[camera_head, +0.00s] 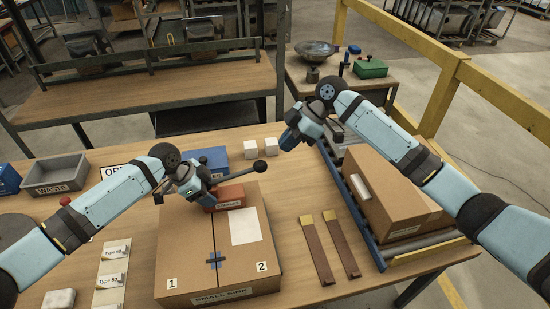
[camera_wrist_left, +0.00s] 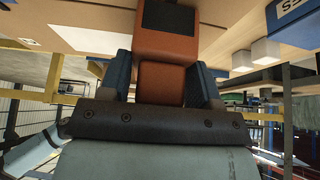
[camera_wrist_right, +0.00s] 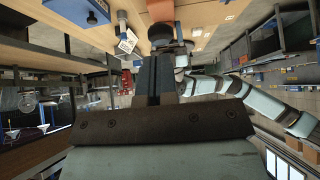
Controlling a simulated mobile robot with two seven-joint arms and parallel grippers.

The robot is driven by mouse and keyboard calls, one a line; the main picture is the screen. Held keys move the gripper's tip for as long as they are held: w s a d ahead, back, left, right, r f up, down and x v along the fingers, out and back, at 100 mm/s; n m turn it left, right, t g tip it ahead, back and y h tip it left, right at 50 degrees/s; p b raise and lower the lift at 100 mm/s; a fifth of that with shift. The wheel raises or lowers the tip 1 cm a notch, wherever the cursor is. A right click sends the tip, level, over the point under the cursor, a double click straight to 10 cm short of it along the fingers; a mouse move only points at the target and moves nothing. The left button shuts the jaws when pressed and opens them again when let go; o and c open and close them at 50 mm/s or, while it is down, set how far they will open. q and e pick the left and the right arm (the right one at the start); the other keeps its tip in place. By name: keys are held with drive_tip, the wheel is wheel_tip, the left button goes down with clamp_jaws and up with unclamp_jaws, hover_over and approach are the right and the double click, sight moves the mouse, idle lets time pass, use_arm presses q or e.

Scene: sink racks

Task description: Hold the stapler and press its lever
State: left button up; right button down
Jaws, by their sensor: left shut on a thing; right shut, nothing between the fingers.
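The orange stapler (camera_head: 229,195) is over the back part of the closed cardboard box (camera_head: 190,250) in the head view; I cannot tell if it touches the box. Its dark lever (camera_head: 232,172) runs right to a black ball knob (camera_head: 259,166). My left gripper (camera_head: 207,196) is shut on the stapler; the left wrist view shows the orange body (camera_wrist_left: 162,82) between the blue fingers. My right gripper (camera_head: 289,139) is shut and empty, up and right of the knob. In the right wrist view the knob (camera_wrist_right: 160,33) shows just beyond its fingertips.
Two white blocks (camera_head: 260,146) and a blue box (camera_head: 213,158) stand behind the stapler. Two brown strips (camera_head: 317,250) lie right of the cardboard box. A roller conveyor with another carton (camera_head: 390,200) is at the right. A grey waste bin (camera_head: 55,174) is at the left.

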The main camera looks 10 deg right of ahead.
drive_tip(key=shift+v, duration=2.25)
drive_tip(key=shift+a, duration=0.1)
use_arm(q)
drive_tip(key=o, duration=1)
drive_tip(key=shift+c, duration=0.2)
